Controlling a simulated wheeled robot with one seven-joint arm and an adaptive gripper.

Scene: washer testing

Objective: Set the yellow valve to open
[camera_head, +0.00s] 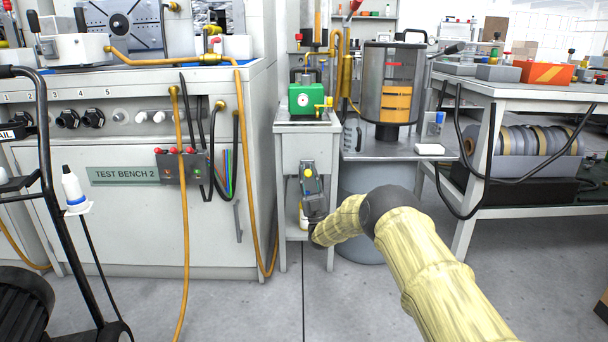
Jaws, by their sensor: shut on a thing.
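My gripper (308,176) is dark grey, at the end of my yellow-sleeved arm, in front of the small grey cabinet (290,150) at the centre. It is shut on a small yellow part (308,172) at its tips, and its fingers hide much of that part. I cannot tell for sure that this is the yellow valve, or which way its handle is turned. A green unit (306,98) with a round white gauge stands on top of the cabinet. A small yellow fitting (326,104) sticks out at its right side, apart from my gripper.
Test bench 2 (120,215) stands at the left, with hoses hanging down its front. A clear cylinder vessel (392,80) stands on a side shelf (375,155) right of the cabinet. A workbench (530,90) is at the right. The floor in front is free.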

